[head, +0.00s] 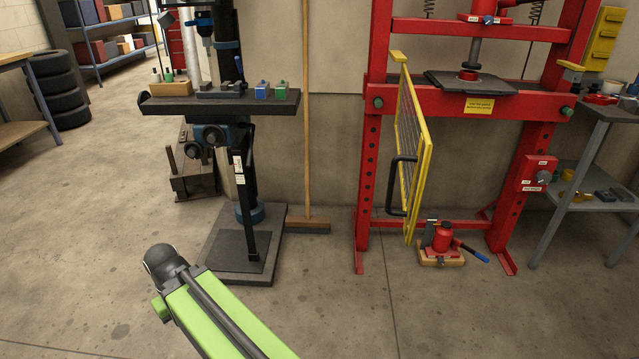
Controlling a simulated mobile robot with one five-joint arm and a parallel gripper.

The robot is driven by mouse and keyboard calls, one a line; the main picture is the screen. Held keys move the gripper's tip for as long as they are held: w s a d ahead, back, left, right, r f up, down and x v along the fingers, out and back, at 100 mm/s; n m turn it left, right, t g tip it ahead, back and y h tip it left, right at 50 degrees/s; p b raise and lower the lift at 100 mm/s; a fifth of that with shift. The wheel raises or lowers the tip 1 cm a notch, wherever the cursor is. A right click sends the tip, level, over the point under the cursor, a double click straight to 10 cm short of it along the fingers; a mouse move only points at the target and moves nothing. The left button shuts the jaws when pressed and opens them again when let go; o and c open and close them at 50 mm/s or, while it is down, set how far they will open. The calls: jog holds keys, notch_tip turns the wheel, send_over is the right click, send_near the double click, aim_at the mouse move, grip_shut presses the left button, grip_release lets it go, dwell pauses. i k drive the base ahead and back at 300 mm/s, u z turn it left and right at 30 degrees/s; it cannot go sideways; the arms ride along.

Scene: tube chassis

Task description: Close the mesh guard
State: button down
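The mesh guard (425,170) is a yellow-framed panel with grey mesh in the head view. It hangs at the left post of the red press (368,190) and stands swung open, seen nearly edge-on, so the front of the press is uncovered. Its black D-shaped handle (391,190) is on the side facing left. A green and black link of my arm shows at the bottom, left of centre. My gripper is not visible in this view.
A drill press (232,268) stands left of the red press, with a broom (306,120) between them. A red bottle jack (442,238) sits on the floor below the guard. A grey shelf cart (590,207) is at the right. The floor in front is clear.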

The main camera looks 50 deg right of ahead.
aim_at(409, 226)
jog(key=z, duration=0.45)
jog(key=k, duration=0.2)
jog(key=u, duration=1.95)
jog(key=i, duration=1.15)
jog(key=z, duration=2)
jog(key=i, duration=0.6)
jog(key=z, duration=0.2)
jog(key=k, duration=0.55)
jog(key=u, duration=0.1)
